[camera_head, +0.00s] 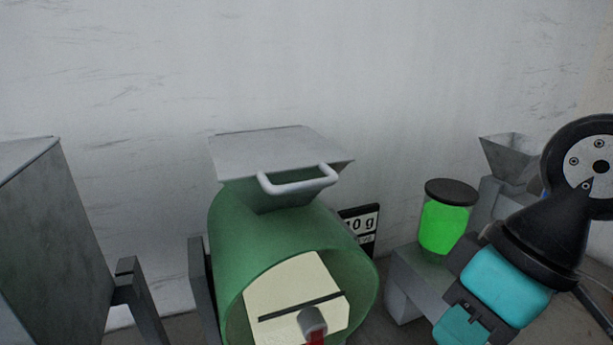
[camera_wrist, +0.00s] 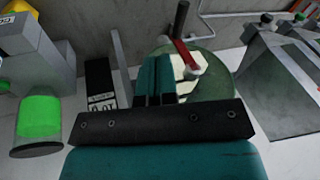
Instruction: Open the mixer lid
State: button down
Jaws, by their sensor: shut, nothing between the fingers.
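The mixer is a green drum (camera_head: 235,235) with a cream front plate. Its grey lid (camera_head: 265,150) lies nearly flat over the top opening, with a pale bar handle (camera_head: 298,182) on its front edge. My gripper (camera_head: 465,325) is to the lower right of the mixer, well apart from the lid and handle. In the wrist view my gripper (camera_wrist: 157,62) has its teal fingers together and empty, in front of part of the green drum (camera_wrist: 222,85). The lid cannot be made out in the wrist view.
A clear jar of bright green material with a dark cap (camera_head: 447,215) stands right of the mixer, near a grey hopper (camera_head: 510,155). A scale display (camera_head: 362,225) is behind the mixer's right side. A grey machine (camera_head: 50,240) stands at left. Space above the lid is clear.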

aim_at(259, 153)
jog(key=u, duration=0.5)
jog(key=k, duration=1.25)
jog(key=z, duration=0.05)
jog(key=i, duration=0.65)
jog(key=z, duration=0.35)
